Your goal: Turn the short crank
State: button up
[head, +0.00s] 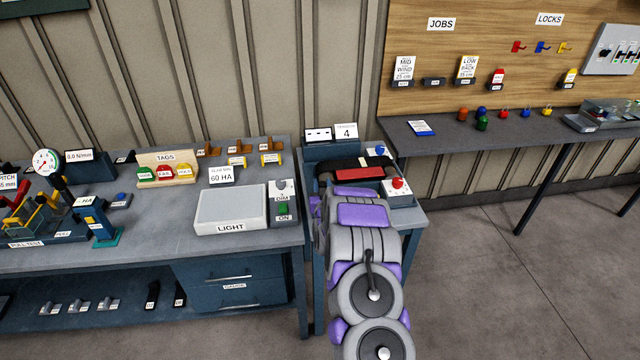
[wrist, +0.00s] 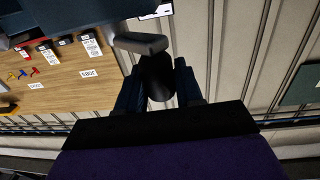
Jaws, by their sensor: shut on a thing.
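The short crank shows in the wrist view as a grey bar (wrist: 140,43) with a dark round handle (wrist: 157,78) below it in the picture. My gripper (wrist: 158,88) has its two dark blue fingers on either side of this handle and is shut on it. In the head view my grey and purple arm reaches over the press (head: 331,151) and hides the crank and most of the press front. The crank's angle is hard to tell.
A small display reading 4 (head: 346,132) stands on the press. A box with a red button (head: 398,184) and a blue knob (head: 381,150) are right of my arm. The light box (head: 230,209) sits on the left bench. Open floor lies at right.

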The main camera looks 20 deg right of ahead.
jog(key=shift+s+d+r+n+y+p, duration=0.1)
jog(key=shift+s+d+n+y+p, duration=0.35)
jog(key=shift+n+y, duration=1.15)
jog(key=shift+s+d+f+n+y+p, duration=0.1)
jog(key=shift+s+d+n+y+p, duration=0.5)
jog(key=shift+y, duration=1.6)
jog(key=shift+s+d+r+n+y+p, duration=0.1)
jog(key=shift+s+d+n+y+p, duration=0.3)
jog(key=shift+n+y, duration=1.3)
jog(key=shift+w+a+r+y, duration=0.1)
jog(key=shift+w+y, duration=0.1)
jog(key=shift+y, duration=0.3)
jog(key=o, duration=0.9)
jog(key=shift+w, duration=0.1)
jog(key=shift+o, duration=0.2)
jog(key=p+v, duration=0.1)
jog(key=v, duration=1.6)
jog(key=shift+s+d+f, duration=0.2)
jog(key=shift+d+f, duration=0.05)
jog(key=shift+f, duration=0.05)
